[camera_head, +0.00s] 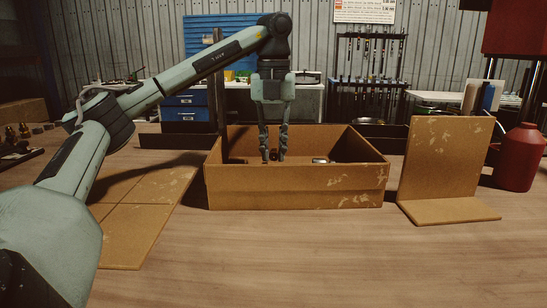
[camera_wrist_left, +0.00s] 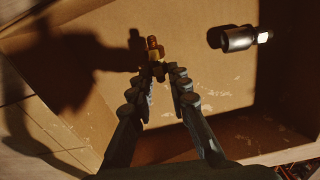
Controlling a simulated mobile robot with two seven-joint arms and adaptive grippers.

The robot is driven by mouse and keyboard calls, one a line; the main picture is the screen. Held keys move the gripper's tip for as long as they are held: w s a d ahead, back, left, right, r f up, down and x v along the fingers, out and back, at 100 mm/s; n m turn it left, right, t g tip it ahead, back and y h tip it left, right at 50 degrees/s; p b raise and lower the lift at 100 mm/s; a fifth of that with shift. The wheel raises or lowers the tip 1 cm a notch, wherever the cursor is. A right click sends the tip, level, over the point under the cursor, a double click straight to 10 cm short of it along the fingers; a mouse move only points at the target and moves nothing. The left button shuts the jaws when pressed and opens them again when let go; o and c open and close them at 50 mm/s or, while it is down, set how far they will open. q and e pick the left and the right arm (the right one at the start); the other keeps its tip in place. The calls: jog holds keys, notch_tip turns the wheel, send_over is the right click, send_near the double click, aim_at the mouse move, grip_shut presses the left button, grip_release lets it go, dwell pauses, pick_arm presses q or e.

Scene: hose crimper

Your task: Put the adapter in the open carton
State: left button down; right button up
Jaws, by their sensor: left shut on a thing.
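In the left wrist view the gripper (camera_wrist_left: 162,80) is shut on a small brass adapter (camera_wrist_left: 153,48), which sticks out beyond the fingertips over the carton floor (camera_wrist_left: 215,105). Whether the adapter touches the floor I cannot tell. My right gripper is not in view.
A silver cylindrical fitting (camera_wrist_left: 238,38) lies in the carton, right of the adapter; its top shows in the head view (camera_head: 320,160). A cardboard flap (camera_head: 445,160) stands up at the right, near a red bottle (camera_head: 520,158). The front table is clear.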

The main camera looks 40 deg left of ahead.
aim_at(273, 155)
pick_arm(q)
jog(key=shift+f, duration=1.3)
jog(key=c, duration=1.4)
grip_release()
jog(key=shift+c, duration=0.2)
jog(key=shift+r, duration=0.1)
notch_tip(273, 155, up, 12)
